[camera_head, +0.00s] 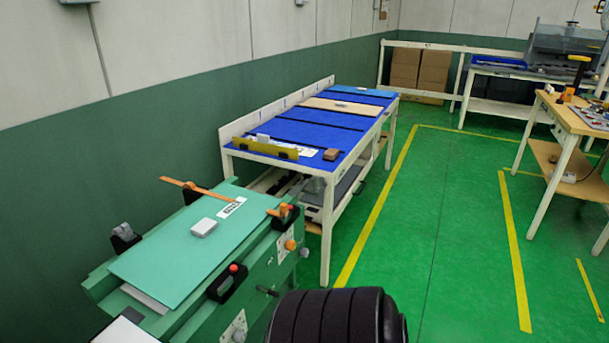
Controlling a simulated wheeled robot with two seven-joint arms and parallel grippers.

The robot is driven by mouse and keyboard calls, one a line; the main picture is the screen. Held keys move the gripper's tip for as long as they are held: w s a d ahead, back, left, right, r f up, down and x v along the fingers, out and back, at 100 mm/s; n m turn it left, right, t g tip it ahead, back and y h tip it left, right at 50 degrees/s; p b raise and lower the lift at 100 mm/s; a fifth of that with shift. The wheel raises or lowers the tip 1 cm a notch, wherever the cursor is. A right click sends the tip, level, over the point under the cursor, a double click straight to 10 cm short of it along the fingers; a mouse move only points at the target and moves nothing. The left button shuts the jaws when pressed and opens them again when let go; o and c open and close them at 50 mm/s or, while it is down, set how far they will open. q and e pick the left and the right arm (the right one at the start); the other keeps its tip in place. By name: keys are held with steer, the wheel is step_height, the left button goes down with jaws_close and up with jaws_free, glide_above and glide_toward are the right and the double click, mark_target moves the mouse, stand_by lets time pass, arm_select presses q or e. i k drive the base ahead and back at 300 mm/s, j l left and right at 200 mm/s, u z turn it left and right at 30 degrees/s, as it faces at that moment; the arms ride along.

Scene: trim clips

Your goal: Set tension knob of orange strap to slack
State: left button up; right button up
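An orange strap (198,188) lies at the far end of a green machine bench. It runs from a raised end at the back left towards a white label (232,207) on the bench top. A short orange piece (282,211) sits at the front right edge, on a black clamp. The knob's setting is too small to read. Neither of my grippers is in view.
A teal panel (165,250) with a small grey block (204,227) covers the bench. A black bracket with a red ball (233,268) is on its front edge. A blue-topped table (310,130) stands behind. The green floor (440,230) to the right is clear.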

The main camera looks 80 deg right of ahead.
mark_target(291, 245)
steer(key=z, duration=2.15)
